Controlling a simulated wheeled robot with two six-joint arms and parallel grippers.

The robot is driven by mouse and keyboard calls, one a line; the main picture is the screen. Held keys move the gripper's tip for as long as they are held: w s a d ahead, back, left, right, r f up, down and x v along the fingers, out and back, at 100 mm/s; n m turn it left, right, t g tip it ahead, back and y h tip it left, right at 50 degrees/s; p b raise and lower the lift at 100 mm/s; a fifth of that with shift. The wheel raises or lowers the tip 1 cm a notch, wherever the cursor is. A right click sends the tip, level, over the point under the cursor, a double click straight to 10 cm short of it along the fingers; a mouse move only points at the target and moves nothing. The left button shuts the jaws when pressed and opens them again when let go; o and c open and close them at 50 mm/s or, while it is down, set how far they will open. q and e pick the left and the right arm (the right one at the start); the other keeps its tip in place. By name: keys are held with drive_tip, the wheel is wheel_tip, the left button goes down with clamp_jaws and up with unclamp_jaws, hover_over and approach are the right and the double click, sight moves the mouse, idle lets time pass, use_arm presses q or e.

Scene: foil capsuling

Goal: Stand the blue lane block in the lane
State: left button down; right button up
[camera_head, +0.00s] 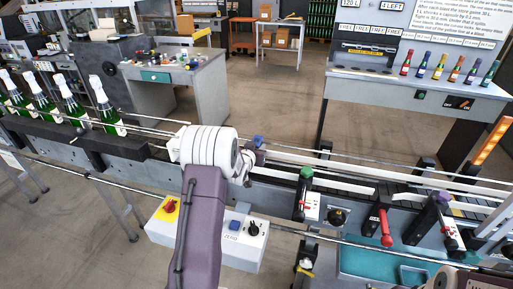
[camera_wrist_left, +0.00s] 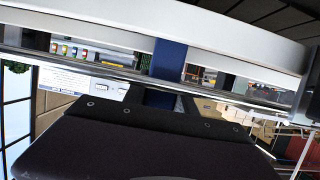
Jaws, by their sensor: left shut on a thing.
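The blue lane block (camera_head: 258,142) shows just right of my left wrist, at the conveyor lane (camera_head: 345,184) with its pale rails. My left gripper (camera_head: 246,166) is shut on it, largely hidden behind my white wrist. My right gripper is not in view.
Green bottles with white necks (camera_head: 72,105) stand on the lane at left. Right of my gripper are a green-topped stop (camera_head: 306,174), a red handle (camera_head: 386,228) and a purple-topped stop (camera_head: 442,198). A control box (camera_head: 205,235) with knobs sits in front.

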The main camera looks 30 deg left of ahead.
use_arm(q)
drive_tip(key=shift+f+b, duration=0.4)
drive_tip(key=shift+f, duration=0.1)
idle(0.3)
drive_tip(key=c, duration=0.9)
unclamp_jaws()
drive_tip(key=shift+r, duration=0.1)
drive_tip(key=b+v, duration=0.1)
drive_tip(key=v, duration=0.8)
drive_tip(key=shift+s, duration=0.1)
drive_tip(key=s+d+f+m+g+h, duration=0.1)
drive_tip(key=s+d+f+g+h, duration=0.1)
drive_tip(key=s+d+f+g, duration=0.65)
drive_tip(key=s+d, duration=0.2)
drive_tip(key=s, duration=0.2)
drive_tip(key=s+d+f+m+g+h, duration=0.1)
drive_tip(key=s+d+f+g, duration=0.1)
drive_tip(key=s, duration=0.4)
drive_tip(key=s+d+f+g, duration=0.1)
drive_tip(key=s+d+g, duration=0.1)
drive_tip(key=s+d, duration=0.3)
drive_tip(key=shift+s+d+f+m+h, duration=0.1)
drive_tip(key=shift+s+f+m+h, duration=0.1)
drive_tip(key=shift+s+m+h, duration=0.1)
